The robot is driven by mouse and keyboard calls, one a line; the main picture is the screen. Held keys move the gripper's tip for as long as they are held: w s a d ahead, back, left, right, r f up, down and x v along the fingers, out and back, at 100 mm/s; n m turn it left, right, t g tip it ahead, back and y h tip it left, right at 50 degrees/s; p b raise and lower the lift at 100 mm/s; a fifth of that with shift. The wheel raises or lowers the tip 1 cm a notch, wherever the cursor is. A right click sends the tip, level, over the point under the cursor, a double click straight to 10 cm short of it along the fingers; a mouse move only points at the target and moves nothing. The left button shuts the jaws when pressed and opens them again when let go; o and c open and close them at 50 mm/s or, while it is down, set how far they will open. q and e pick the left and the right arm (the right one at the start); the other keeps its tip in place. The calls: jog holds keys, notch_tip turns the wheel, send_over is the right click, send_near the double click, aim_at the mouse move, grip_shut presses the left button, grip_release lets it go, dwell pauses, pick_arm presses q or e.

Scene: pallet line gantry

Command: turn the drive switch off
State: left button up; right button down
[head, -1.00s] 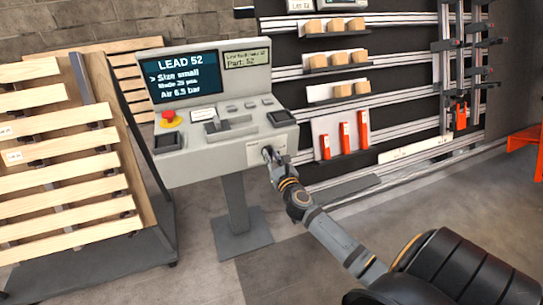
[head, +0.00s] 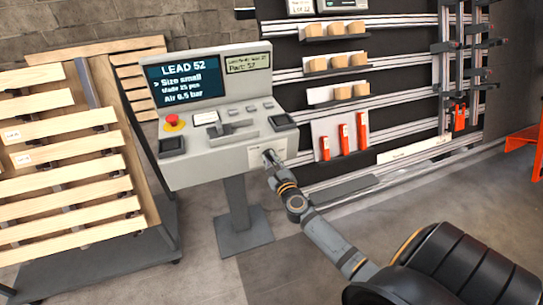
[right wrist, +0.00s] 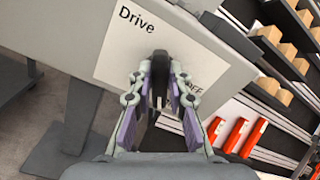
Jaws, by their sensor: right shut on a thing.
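The control console (head: 215,155) stands on a grey post, with a white label on its front face. In the right wrist view the label (right wrist: 118,62) reads "Drive", with "OFF" partly visible at its right side. My right gripper (head: 268,155) is at the right part of the console's front. In the right wrist view my right gripper (right wrist: 160,88) is shut on the dark drive switch handle (right wrist: 160,66) between its fingers. The fingers hide much of the switch, and I cannot tell its exact setting. My left gripper is not in view.
The console top has a red stop button (head: 174,122) and a screen (head: 185,78). A rack of wooden slats (head: 70,150) stands left. Behind, a dark panel with rails holds wooden blocks (head: 317,65) and red parts (head: 343,140). Floor is free in front.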

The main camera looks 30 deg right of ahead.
jog(key=n+p, duration=0.1)
jog(key=n, duration=0.2)
jog(key=shift+a+n+p, duration=0.15)
jog(key=shift+n+p, duration=0.2)
jog(key=shift+n, duration=0.05)
jog(key=n+p, duration=0.1)
jog(key=n, duration=0.2)
jog(key=shift+a+f+n, duration=0.1)
jog(key=shift+f+n, duration=0.05)
jog(key=shift+n, duration=0.15)
jog(key=n, duration=0.1)
jog(key=n+p, duration=0.1)
jog(key=n, duration=0.1)
jog(key=n+p, duration=0.1)
jog(key=shift+f+n, duration=0.4)
jog(key=shift+n, duration=0.2)
jog(key=c, duration=1.3)
grip_release()
jog(key=shift+a, duration=0.1)
jog(key=v, duration=1.2)
jog(key=shift+f, duration=0.1)
